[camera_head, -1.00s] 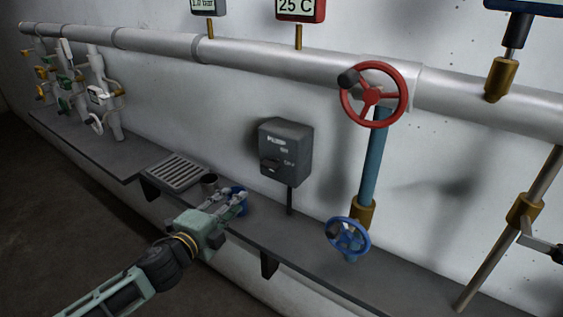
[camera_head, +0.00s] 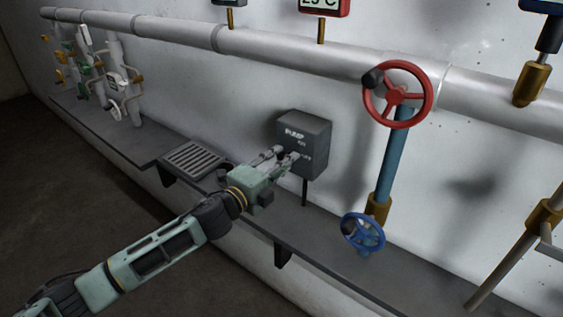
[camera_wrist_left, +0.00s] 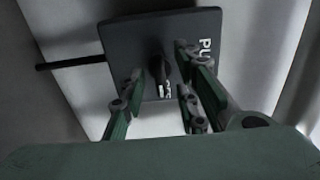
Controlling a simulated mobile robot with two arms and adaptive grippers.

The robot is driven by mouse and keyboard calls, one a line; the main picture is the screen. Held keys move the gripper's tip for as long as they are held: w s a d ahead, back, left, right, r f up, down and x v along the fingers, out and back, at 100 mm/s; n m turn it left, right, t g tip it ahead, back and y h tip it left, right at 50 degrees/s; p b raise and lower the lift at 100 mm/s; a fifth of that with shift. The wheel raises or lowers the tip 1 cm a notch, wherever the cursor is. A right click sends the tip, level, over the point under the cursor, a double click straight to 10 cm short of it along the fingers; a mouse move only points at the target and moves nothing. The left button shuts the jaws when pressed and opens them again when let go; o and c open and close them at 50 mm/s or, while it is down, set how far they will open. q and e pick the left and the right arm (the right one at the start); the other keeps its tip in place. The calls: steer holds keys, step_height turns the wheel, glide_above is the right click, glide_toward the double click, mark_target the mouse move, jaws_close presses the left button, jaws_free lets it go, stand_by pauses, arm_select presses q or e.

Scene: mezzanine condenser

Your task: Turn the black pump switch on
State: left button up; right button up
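The dark grey pump box (camera_head: 311,130) stands on a thin post above the shelf, with white lettering on its front. In the left wrist view the box (camera_wrist_left: 130,40) fills the upper middle. Its black switch lever (camera_wrist_left: 160,72) shows between my fingers there; in the head view the gripper mostly hides it. My left gripper (camera_head: 288,154) is at the front of the box, fingers pointing at the switch. In the left wrist view its fingers (camera_wrist_left: 160,88) are apart, one on each side of the lever, with gaps visible. Whether anything touches is unclear. My right gripper is not in view.
A red handwheel (camera_head: 398,94) and a blue handwheel (camera_head: 362,233) are right of the box. A drain grate (camera_head: 193,160) lies on the grey shelf (camera_head: 110,128) to the left. A thick pipe (camera_head: 290,52) runs along the wall above.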

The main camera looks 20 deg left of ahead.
arm_select(q)
steer(key=shift+c, duration=0.4)
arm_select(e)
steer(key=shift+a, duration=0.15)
arm_select(q)
steer(key=c, duration=0.4)
jaws_close()
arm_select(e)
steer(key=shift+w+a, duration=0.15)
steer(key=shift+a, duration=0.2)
